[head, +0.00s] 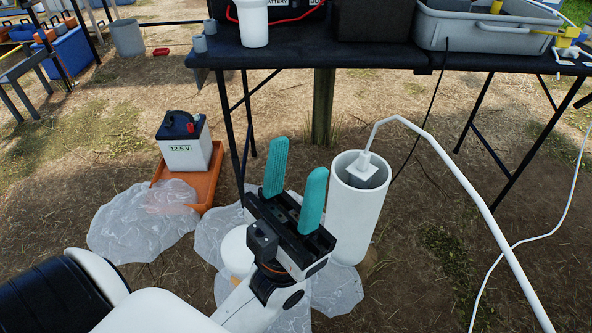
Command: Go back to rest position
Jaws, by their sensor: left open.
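My left gripper (295,178) has two teal fingers standing apart and holds nothing. It is in the lower middle of the head view, low in front of the black table. Its arm comes in from the lower left. Just right of the gripper stands a white upright pipe (354,218), open at the top, with a white fitting and hose inside. I cannot tell whether the gripper touches the pipe. My right gripper is not in view.
The black table (300,52) spans the back and carries a white container (253,24) and a grey tub (482,30). A battery (185,143) sits in an orange tray (216,172). A white hose (466,184) arcs right. Plastic sheeting (130,225) lies on the ground.

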